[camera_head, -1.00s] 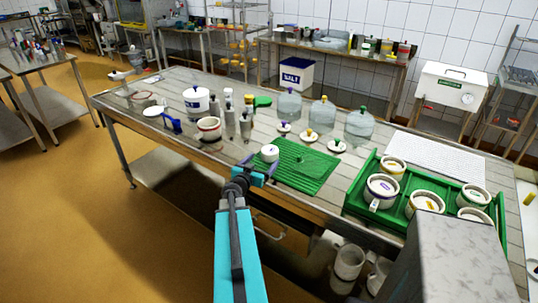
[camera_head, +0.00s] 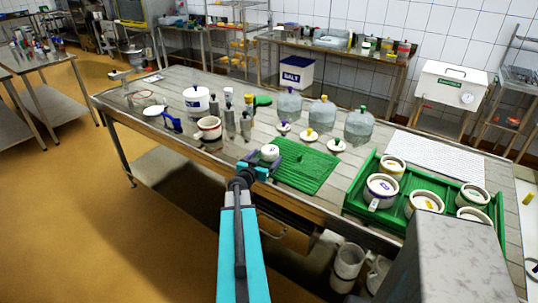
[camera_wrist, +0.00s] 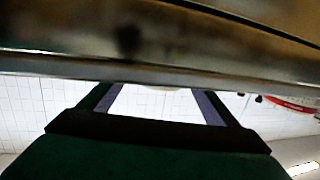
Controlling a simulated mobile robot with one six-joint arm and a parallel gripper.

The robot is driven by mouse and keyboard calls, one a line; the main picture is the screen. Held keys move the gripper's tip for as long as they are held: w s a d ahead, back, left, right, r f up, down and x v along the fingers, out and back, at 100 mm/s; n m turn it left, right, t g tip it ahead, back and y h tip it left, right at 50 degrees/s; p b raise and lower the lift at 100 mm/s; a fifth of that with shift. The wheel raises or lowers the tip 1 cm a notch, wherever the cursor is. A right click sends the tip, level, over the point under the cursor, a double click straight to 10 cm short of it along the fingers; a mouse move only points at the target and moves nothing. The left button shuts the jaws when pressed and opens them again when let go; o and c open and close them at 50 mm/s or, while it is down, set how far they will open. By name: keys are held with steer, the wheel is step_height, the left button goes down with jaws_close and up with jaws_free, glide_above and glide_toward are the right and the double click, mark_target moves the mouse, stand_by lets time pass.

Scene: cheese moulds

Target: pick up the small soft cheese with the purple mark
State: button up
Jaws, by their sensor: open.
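A small round white cheese (camera_head: 269,151) with a dark, purplish mark on top sits at the left corner of the green mat (camera_head: 304,175), by the table's front edge. My gripper (camera_head: 262,164) is open, just in front of the cheese in the head view. The cheese partly overlaps the fingers, and I cannot tell whether they touch it. In the wrist view my gripper's two fingers (camera_wrist: 160,98) are spread apart, their ends meeting the dark table edge in the picture. A pale sliver shows between them, too little to identify.
Three saucers with purple, yellow and green tops (camera_head: 310,134) stand behind the mat, before clear domes (camera_head: 322,113). A green crate (camera_head: 352,205) with several white pots is at right.

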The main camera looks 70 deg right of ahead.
mark_target(270, 152)
steer(key=shift+d+f+p, duration=0.2)
steer(key=shift+d+p, duration=0.1)
steer(key=shift+d, duration=0.95)
steer(key=shift+d+f+p, duration=0.15)
steer(key=shift+d+p, duration=0.15)
steer(key=shift+d, duration=0.9)
steer(key=c, duration=0.9)
